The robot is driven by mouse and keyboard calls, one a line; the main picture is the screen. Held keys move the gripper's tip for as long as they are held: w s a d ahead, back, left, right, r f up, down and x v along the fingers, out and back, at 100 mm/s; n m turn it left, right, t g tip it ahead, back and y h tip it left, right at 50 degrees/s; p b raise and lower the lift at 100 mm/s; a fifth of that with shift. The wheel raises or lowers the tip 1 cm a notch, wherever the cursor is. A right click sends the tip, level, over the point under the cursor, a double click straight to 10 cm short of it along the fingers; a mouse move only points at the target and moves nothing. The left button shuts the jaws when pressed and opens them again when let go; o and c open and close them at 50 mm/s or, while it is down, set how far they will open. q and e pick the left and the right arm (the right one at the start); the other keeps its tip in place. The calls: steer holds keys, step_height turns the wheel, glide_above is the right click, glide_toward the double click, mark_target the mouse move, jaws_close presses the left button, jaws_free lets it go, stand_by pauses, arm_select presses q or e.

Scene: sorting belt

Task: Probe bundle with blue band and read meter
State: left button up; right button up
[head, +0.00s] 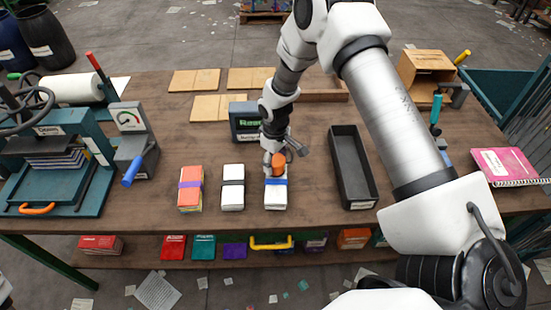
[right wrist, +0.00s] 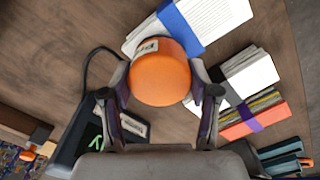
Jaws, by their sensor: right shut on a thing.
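The paper bundle with the blue band (head: 276,194) lies on the bench, right of two other bundles; it also shows at the top of the right wrist view (right wrist: 220,18). My right gripper (head: 275,162) is shut on an orange-topped probe (right wrist: 160,78) at the bundle's far end. I cannot tell whether the probe's tip touches the paper. The meter (head: 245,120), a dark box with a green display, stands behind it; in the right wrist view its screen (right wrist: 92,135) shows in part, with a black cable nearby. Its reading is too small to tell. My left gripper is not in view.
Bundles with a purple band (head: 190,189) and a black band (head: 232,187) lie to the left. An empty dark tray (head: 374,195) is to the right. A teal press (head: 60,195) and a dial gauge device (head: 132,140) stand at left. A pink notebook (head: 505,166) lies at right.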

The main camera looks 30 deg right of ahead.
steer(key=shift+w+f, duration=0.1)
steer(key=shift+f, duration=0.1)
steer(key=shift+r, duration=0.1)
steer(key=shift+f, duration=0.45)
stand_by(0.5)
steer(key=shift+r, duration=0.15)
stand_by(0.8)
step_height(320, 180, up, 8)
steer(key=p, duration=0.6)
stand_by(0.3)
stand_by(0.4)
